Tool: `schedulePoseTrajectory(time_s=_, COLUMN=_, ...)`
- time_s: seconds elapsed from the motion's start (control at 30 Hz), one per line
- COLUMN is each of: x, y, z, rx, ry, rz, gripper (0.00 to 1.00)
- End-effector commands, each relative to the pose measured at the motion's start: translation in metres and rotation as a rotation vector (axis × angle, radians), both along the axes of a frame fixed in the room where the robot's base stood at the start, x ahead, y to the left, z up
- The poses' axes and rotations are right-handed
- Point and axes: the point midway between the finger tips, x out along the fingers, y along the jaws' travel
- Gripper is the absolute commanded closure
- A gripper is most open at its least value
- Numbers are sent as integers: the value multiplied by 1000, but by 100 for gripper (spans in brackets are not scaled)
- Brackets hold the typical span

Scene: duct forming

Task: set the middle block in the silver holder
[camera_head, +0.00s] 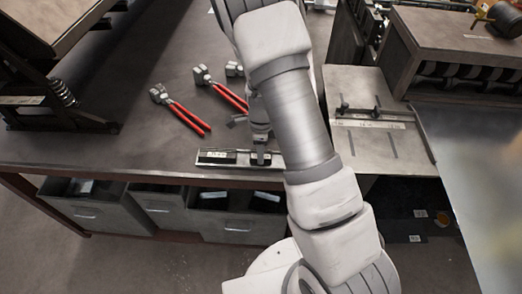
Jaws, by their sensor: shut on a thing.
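The silver holder (240,160) is a long, narrow tray lying near the front edge of the workbench. One dark block (217,156) sits in its left part. My gripper (261,153) points down over the right part of the holder. It is shut on a dark block (264,159), which is low, at the level of the holder. I cannot tell whether this block rests on the holder's floor. My arm hides the holder's right end and anything just past it.
Red-handled pliers (187,116) lie behind the holder, with a second pair (228,95) partly behind my arm. A slotted plate (372,125) lies to the right. Grey drawers (105,208) hang below the bench edge. A machine (50,95) stands at left.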

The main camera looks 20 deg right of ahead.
Motion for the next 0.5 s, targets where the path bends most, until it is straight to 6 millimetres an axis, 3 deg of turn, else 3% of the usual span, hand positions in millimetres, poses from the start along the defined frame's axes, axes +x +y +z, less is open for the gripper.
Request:
schedulePoseTrajectory(time_s=0.13, x=0, y=0, z=1, rx=0, ry=-1, rz=0, gripper=100)
schedulePoseTrajectory(time_s=0.17, x=0, y=0, z=1, rx=0, ry=-1, rz=0, gripper=54)
schedulePoseTrajectory(time_s=0.33, x=0, y=0, z=0, rx=0, ry=-1, rz=0, gripper=23)
schedulePoseTrajectory(time_s=0.5, x=0, y=0, z=0, rx=0, ry=0, rz=0, gripper=21)
